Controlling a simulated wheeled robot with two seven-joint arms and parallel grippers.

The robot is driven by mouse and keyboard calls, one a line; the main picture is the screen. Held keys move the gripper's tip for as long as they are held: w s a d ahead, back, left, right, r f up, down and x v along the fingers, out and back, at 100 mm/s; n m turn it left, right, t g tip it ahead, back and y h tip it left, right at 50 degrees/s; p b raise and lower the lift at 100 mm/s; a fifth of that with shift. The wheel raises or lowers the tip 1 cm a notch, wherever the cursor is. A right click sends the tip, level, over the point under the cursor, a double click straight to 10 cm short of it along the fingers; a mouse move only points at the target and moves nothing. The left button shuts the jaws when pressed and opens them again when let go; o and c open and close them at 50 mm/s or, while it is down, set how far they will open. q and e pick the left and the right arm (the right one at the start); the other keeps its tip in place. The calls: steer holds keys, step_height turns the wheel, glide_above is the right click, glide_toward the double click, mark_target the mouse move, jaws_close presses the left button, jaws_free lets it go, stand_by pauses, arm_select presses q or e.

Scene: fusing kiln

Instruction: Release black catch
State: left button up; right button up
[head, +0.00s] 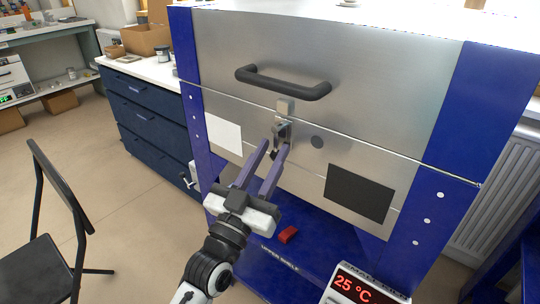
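The kiln (390,70) has a brushed-metal front with blue sides. Its lid looks shut, with a thin seam running across the front. The catch (282,127) sits at the seam below the lid's black handle (283,83). It has a light keeper plate above and a darker metal and black part below. My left gripper (275,147) reaches up to the catch from below. Its two purple fingers are apart, with the tips at the catch's lower part. The fingers partly hide that part, and I cannot tell whether they touch it. My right gripper is not in view.
A red block (288,235) lies on the blue shelf below. A controller (365,288) reading 25 °C stands at the bottom right. A black chair (55,225) stands at left, and dark blue drawers (145,110) stand beside the kiln. The floor between them is clear.

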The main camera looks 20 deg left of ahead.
arm_select(q)
jaws_close()
steer(key=shift+f, duration=0.1)
stand_by(1.2)
